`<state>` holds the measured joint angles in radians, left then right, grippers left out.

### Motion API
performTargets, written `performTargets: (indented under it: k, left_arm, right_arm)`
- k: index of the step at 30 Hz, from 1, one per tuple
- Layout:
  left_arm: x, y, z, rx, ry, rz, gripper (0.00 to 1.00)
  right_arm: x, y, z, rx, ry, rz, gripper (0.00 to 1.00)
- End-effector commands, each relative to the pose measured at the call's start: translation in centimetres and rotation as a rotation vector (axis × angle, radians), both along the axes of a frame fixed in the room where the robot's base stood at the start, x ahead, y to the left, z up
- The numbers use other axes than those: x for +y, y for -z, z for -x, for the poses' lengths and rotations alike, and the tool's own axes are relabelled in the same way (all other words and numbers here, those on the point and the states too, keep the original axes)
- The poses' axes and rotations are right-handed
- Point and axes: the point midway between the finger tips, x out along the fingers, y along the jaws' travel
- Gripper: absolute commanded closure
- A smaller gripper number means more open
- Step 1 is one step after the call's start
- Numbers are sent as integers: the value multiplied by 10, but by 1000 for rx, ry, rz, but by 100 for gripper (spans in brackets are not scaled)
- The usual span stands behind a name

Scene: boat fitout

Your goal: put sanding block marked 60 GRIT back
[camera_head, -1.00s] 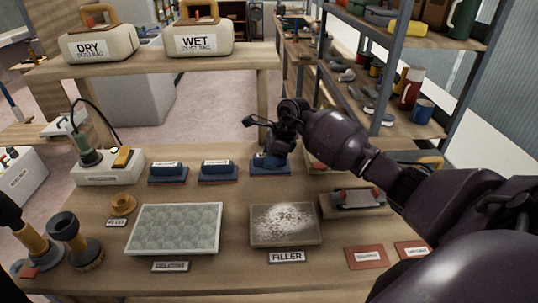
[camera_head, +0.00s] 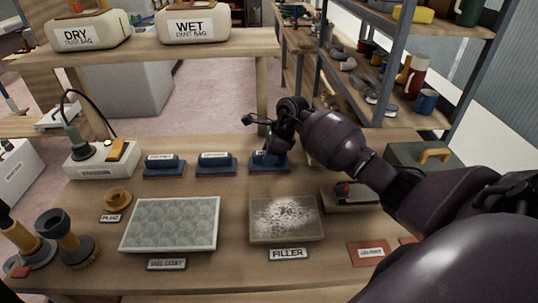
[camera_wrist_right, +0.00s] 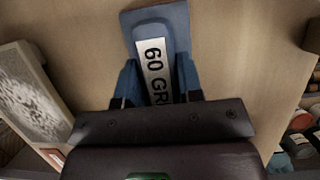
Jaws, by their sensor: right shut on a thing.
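The sanding block marked 60 GRIT (camera_head: 267,163) is a blue block with a white label, at the right end of a row of blue blocks on the wooden bench. My right gripper (camera_head: 274,150) is over it, with the fingers on both sides of its raised grip. In the right wrist view the block (camera_wrist_right: 155,50) sits between the finger pads of the right gripper (camera_wrist_right: 158,88), and the label reads "60 GR", the rest hidden. The block is at or just above the bench top; I cannot tell whether it touches. My left gripper is out of view.
Two similar blue blocks (camera_head: 163,166) (camera_head: 216,164) stand left of it. In front are a pale textured tray (camera_head: 172,224) and a FILLER tray (camera_head: 286,220). A grey box (camera_head: 420,158) stands right, partly behind my arm. A raised shelf (camera_head: 150,57) holds DRY and WET bags.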

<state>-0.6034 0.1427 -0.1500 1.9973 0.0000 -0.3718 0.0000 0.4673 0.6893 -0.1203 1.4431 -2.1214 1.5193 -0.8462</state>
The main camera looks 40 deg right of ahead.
Motion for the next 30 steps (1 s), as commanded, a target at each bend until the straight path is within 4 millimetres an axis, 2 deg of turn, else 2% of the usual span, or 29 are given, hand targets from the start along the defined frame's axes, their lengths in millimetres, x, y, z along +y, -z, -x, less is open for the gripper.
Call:
performTargets:
  k: [1,2,6,7,14,19,30]
  left_arm:
    - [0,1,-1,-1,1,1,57]
    - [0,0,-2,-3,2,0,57]
    - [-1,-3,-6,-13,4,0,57]
    - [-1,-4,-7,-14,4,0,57]
    - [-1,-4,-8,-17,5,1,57]
    - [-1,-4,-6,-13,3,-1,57]
    - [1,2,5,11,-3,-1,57]
  right_arm:
    - [0,3,0,1,0,1,88]
    - [0,3,0,1,0,0,65]
    - [0,2,0,1,0,0,43]
    - [0,2,0,1,0,0,41]
    - [0,2,0,1,0,0,41]
    - [-4,-9,1,-2,0,3,41]
    - [-26,-72,15,-2,0,5,41]
